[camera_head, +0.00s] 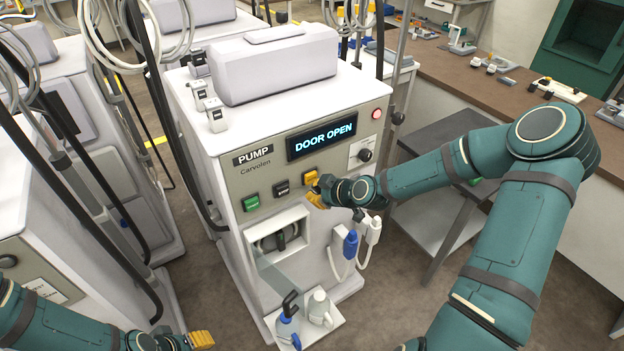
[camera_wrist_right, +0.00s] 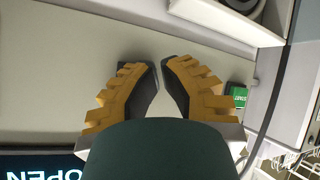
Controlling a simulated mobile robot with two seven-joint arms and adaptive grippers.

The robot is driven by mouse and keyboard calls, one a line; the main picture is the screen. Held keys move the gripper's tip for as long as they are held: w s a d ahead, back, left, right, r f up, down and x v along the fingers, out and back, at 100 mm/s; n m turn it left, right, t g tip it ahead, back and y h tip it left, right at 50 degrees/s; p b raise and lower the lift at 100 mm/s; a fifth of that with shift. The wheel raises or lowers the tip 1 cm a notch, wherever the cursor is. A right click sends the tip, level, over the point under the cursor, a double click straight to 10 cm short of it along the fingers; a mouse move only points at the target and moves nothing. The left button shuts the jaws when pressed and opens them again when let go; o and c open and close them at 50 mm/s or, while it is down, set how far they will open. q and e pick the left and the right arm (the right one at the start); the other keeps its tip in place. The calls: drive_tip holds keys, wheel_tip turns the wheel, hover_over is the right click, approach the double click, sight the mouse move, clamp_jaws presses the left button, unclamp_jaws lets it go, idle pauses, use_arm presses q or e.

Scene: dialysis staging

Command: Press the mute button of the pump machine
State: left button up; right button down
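The pump machine (camera_head: 240,165) is a white cabinet with a grey front panel, labelled PUMP Carvolen. Its display (camera_head: 321,136) reads DOOR OPEN. Below are a green button (camera_head: 251,202), a black button (camera_head: 282,188) and a yellow button (camera_head: 310,177); I cannot read which is mute. My right gripper (camera_head: 316,197) is just below the yellow button; contact is unclear. In the wrist view its fingertips (camera_wrist_right: 160,62) nearly meet, with nothing between them. My left gripper (camera_head: 202,339) is low at the bottom edge.
Below the buttons is an open recess (camera_head: 278,237), with blue and white connectors (camera_head: 350,243) to its right. A shelf with a blue jug (camera_head: 287,325) and a white jug (camera_head: 319,306) juts out at the base. A dark-topped cart (camera_head: 440,140) stands to the right.

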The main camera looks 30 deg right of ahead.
drive_tip(key=shift+w, duration=0.35)
drive_tip(key=shift+w+a+b, duration=0.1)
drive_tip(key=shift+w+b, duration=0.35)
idle(0.8)
drive_tip(key=shift+s, duration=0.9)
drive_tip(key=s, duration=0.1)
drive_tip(key=s+p, duration=0.1)
drive_tip(key=s, duration=0.3)
drive_tip(key=shift+d+p, duration=0.25)
drive_tip(key=shift+p, duration=0.1)
idle(0.7)
